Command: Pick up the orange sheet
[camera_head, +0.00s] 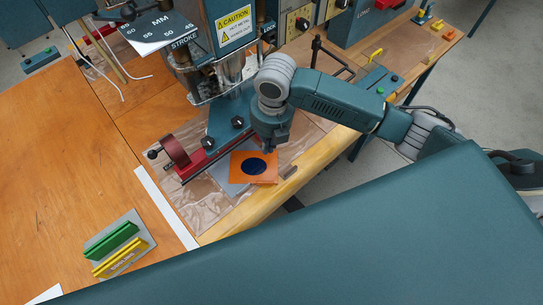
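The orange sheet (240,179) lies on the machine's work area near the table's front edge, with a dark blue round patch (254,166) on it. A grey-blue sheet or plate (222,176) shows beneath its left side. My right gripper (269,149) points down at the far edge of the orange sheet. Its fingers are small, dark and partly hidden by the wrist, so I cannot tell whether they are open or touch the sheet. My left gripper is not in view.
The welding machine (215,60) stands just behind the sheet, with a red bar and clamp (175,152) to its left. A holder with green and yellow pieces (118,244) sits at the lower left. The wooden table (60,150) is mostly clear on the left.

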